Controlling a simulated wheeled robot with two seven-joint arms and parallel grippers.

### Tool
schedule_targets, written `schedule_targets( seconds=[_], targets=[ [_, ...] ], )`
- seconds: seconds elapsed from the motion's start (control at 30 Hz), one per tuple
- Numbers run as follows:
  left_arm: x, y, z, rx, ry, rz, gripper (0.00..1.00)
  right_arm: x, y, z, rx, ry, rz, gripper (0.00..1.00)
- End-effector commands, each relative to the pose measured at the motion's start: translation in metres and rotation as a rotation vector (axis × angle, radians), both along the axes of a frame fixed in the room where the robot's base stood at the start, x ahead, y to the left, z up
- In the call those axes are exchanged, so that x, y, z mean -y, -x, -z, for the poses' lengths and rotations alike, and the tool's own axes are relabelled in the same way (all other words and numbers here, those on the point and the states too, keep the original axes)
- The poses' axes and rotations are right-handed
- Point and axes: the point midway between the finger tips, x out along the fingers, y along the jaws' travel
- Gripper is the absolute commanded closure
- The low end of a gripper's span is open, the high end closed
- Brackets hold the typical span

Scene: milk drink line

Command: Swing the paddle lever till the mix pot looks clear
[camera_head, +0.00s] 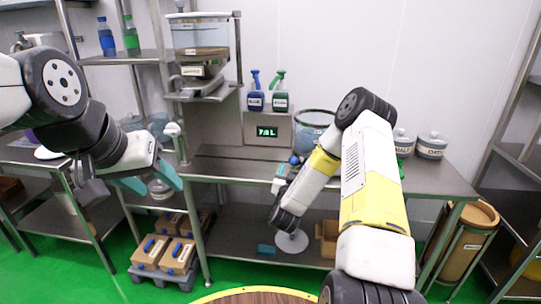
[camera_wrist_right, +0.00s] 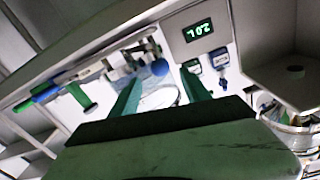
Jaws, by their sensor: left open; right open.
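The mix pot (camera_head: 308,134), a glass vessel with a dark rim, stands on the steel counter, partly behind my right arm. Its contents look bluish-grey; I cannot tell how clear they are. A blue ball knob (camera_head: 295,159), seemingly the paddle lever's end, is left of the pot. It shows in the right wrist view (camera_wrist_right: 160,67) near and between the fingertips. My right gripper (camera_wrist_right: 161,76) is open, its green fingers apart, with no grip on the knob visible. My left gripper (camera_head: 152,182) is open and empty, left of the counter.
A readout box (camera_head: 267,131) stands behind the counter, with blue (camera_head: 255,93) and green (camera_head: 280,92) spray bottles above it. Lidded jars (camera_head: 432,146) stand at the right. A tank (camera_head: 200,36) sits on the upper left shelf. The counter's left part (camera_head: 225,168) is clear.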

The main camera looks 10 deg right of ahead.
Motion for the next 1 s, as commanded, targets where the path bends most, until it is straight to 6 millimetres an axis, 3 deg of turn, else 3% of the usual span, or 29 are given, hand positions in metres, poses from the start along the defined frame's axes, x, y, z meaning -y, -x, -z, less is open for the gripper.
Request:
schedule_targets(
  seconds=[0.13, 0.5, 0.9, 1.0],
  targets=[
    [0.000, 0.000, 0.000, 0.000, 0.000, 0.000, 0.45, 0.006, -0.011, -0.001, 0.004, -0.003, 0.000, 0.45],
    [0.000, 0.000, 0.000, 0.000, 0.000, 0.000, 0.45, 0.022, -0.063, -0.001, 0.004, -0.002, 0.001, 0.45],
    [0.000, 0.000, 0.000, 0.000, 0.000, 0.000, 0.45, 0.025, -0.073, -0.001, 0.001, -0.001, -0.001, 0.45],
    [0.000, 0.000, 0.000, 0.000, 0.000, 0.000, 0.45, 0.025, -0.072, -0.001, 0.002, -0.002, -0.001, 0.65]
  ],
)
